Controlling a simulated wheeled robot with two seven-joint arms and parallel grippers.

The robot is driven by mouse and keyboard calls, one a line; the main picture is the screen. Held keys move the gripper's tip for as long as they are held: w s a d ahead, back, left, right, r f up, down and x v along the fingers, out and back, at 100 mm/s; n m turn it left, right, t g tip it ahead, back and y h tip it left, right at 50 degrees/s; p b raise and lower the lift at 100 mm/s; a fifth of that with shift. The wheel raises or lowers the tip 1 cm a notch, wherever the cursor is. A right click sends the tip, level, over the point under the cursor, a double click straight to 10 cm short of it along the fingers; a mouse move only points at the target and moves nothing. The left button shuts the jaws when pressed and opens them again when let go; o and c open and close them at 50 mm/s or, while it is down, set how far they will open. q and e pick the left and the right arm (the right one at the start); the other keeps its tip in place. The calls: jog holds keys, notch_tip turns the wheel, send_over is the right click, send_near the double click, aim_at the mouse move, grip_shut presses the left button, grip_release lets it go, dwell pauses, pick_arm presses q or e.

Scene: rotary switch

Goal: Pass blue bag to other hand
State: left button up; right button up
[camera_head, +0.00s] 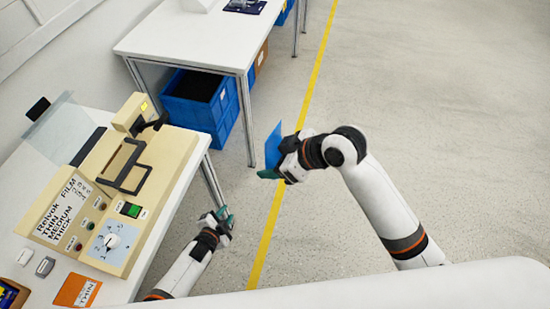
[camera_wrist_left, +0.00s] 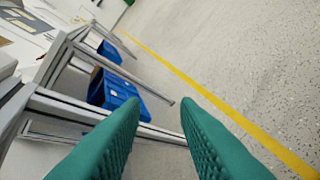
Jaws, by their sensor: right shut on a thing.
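The blue bag (camera_head: 273,147) is a flat blue piece, held upright in the air right of the machine. My right gripper (camera_head: 278,162) is shut on it; its fingers partly cover the bag's lower part. My left gripper (camera_head: 224,216) is lower and to the left, apart from the bag, beside the machine table's edge. In the left wrist view its two green fingers (camera_wrist_left: 162,108) are spread with nothing between them. The bag does not show in the left wrist view.
A beige film machine (camera_head: 110,200) with a rotary switch (camera_head: 112,241) stands on the left table. An orange card (camera_head: 77,290) lies in front of it. A white table (camera_head: 190,40) with blue crates (camera_head: 200,100) under it stands behind. The floor at right is clear.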

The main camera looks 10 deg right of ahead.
pick_arm(q)
jog(key=s+a+f+n+g+y, duration=0.1)
jog(key=s+a+f+n+g, duration=0.2)
jog(key=s, duration=1)
jog(key=s+a+f+n+g+y, duration=0.2)
jog(key=s+a+f+n, duration=0.3)
jog(key=s, duration=0.8)
jog(key=s+a+f+n+g+y, duration=0.1)
jog(key=s+a+f+n+g, duration=0.3)
jog(key=s+f, duration=0.5)
jog(key=s+g, duration=0.1)
jog(key=s, duration=0.3)
jog(key=shift+s+y, duration=0.15)
jog(key=shift+y, duration=0.25)
